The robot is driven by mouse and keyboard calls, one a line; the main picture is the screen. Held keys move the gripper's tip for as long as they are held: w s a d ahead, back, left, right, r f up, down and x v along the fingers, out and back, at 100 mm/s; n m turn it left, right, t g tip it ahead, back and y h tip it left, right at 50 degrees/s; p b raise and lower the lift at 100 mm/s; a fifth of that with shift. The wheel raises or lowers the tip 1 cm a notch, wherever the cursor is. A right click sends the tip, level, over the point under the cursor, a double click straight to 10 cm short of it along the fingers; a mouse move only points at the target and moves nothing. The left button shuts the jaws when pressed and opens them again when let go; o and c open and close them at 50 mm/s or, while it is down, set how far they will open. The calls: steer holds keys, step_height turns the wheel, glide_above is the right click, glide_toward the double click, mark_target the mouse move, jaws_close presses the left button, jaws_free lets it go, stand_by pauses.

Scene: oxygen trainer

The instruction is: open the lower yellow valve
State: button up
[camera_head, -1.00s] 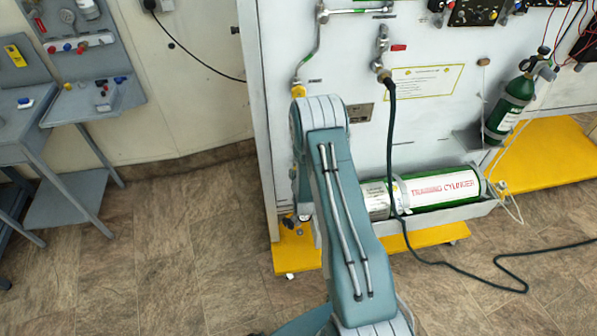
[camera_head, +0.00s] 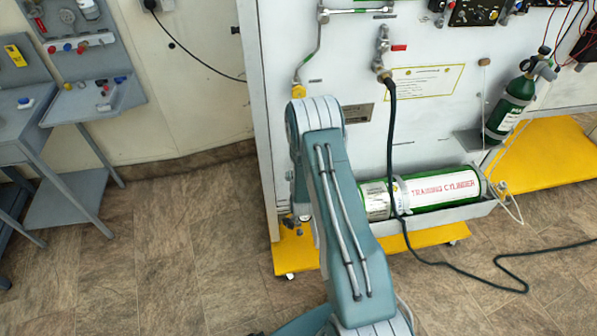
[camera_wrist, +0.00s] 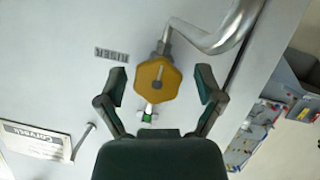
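In the wrist view, a yellow octagonal valve handle (camera_wrist: 157,80) sits on the pale panel at the end of a metal pipe (camera_wrist: 222,35). My gripper (camera_wrist: 160,92) is open, with one dark finger to each side of the handle. Gaps show between the fingers and the handle, so no contact is visible. In the head view, a yellow valve (camera_head: 298,90) shows on the panel just above my arm. My gripper is hidden there behind my arm. Whether the two views show the same valve I cannot tell.
A green and white training cylinder (camera_head: 445,188) lies in a tray low on the panel. A dark hose (camera_head: 392,140) hangs in front of it and runs over the floor. Grey tables (camera_head: 65,185) stand at the left. The floor between is clear.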

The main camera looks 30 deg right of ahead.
steer(key=shift+s, duration=0.15)
steer(key=v, duration=1.1)
steer(key=shift+s+a, duration=0.2)
steer(key=shift+s, duration=0.1)
steer(key=a+r+g+y, duration=0.15)
steer(key=a+r, duration=0.25)
steer(key=r, duration=0.7)
steer(key=a+r+g+y, duration=0.15)
steer(key=a+r, duration=0.25)
steer(key=r, duration=0.8)
steer(key=s+a+r+g, duration=0.1)
steer(key=s+r, duration=0.3)
steer(key=s, duration=0.3)
steer(key=s+a+r+g+y, duration=0.1)
steer(key=s+r, duration=0.3)
steer(key=s, duration=0.4)
steer(key=s+a+r+n+g+y, duration=0.1)
steer(key=s+r, duration=0.3)
steer(key=s, duration=0.4)
steer(key=shift+s+a+r+g, duration=0.25)
steer(key=shift+a+r+g, duration=0.2)
steer(key=shift+a, duration=0.35)
